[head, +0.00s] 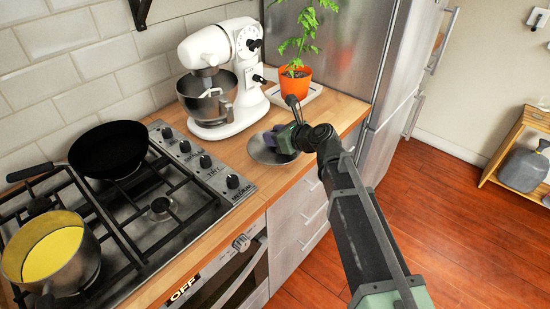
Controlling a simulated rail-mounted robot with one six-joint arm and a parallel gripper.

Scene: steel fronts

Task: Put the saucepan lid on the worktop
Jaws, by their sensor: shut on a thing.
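A saucepan (50,262) with yellow contents stands uncovered on the hob at the lower left.
A white stand mixer (222,75) with a steel bowl stands behind the lid. A plant in an orange pot (296,80) stands at the back, by the steel fridge (345,50). The gas hob (165,210) with a black frying pan (108,150) lies to the left.

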